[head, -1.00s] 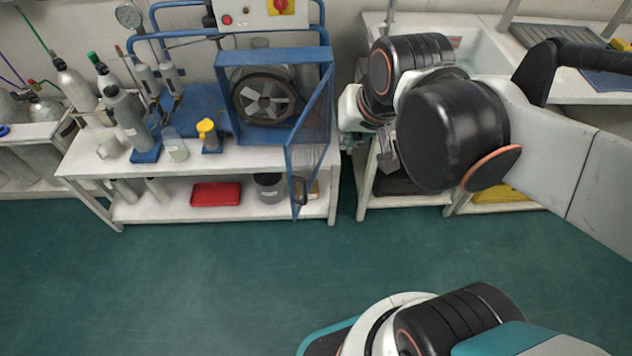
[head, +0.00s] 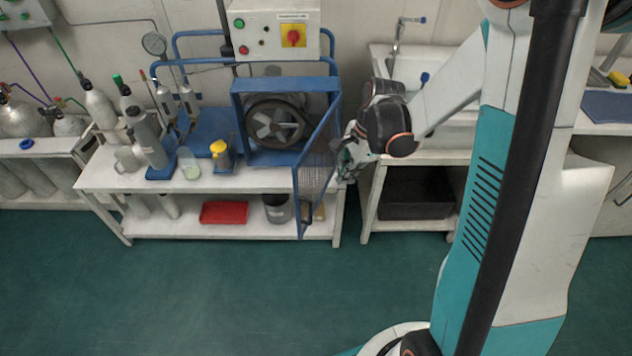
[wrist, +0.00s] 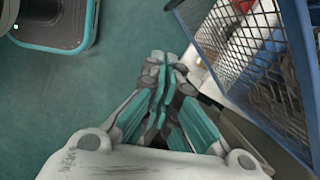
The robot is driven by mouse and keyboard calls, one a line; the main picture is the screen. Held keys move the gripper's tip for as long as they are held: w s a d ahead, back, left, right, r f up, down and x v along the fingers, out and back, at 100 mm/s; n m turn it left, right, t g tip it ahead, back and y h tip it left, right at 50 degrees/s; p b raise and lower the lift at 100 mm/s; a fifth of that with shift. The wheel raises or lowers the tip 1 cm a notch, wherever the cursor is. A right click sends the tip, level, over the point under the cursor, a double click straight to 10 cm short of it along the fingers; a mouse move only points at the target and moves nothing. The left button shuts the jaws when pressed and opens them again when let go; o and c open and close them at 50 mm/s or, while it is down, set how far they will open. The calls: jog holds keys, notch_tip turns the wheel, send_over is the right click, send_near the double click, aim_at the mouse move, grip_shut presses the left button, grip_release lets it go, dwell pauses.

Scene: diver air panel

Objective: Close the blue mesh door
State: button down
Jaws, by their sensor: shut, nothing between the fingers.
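The blue mesh door (head: 316,160) hangs open, swung out toward me from the right side of the blue fan housing (head: 285,83) on the bench. Its lower front corner juts past the bench edge. In the wrist view the door's mesh (wrist: 235,50) fills the upper right, with its blue frame along the near edges. My gripper (head: 345,168) is just right of the door in the head view, partly hard to make out there. In the wrist view my gripper (wrist: 163,62) is shut and empty, with its fingertips left of the door's frame and no clear contact.
The white bench (head: 110,182) holds a yellow-capped bottle (head: 220,155), a clear beaker (head: 188,165) and grey cylinders. A red tray (head: 224,213) and a grey pot (head: 277,209) sit on its lower shelf. A sink table (head: 440,157) stands to the right. The green floor in front is clear.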

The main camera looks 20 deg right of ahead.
jog(key=a+f+b, duration=0.2)
jog(key=f, duration=0.4)
jog(key=w+a+f+m+b, duration=0.1)
jog(key=a+f+b, duration=0.2)
jog(key=f, duration=0.3)
jog(key=shift+a+f+m+b, duration=0.2)
jog(key=shift+a+m+b, duration=0.1)
jog(key=shift+a+b, duration=0.05)
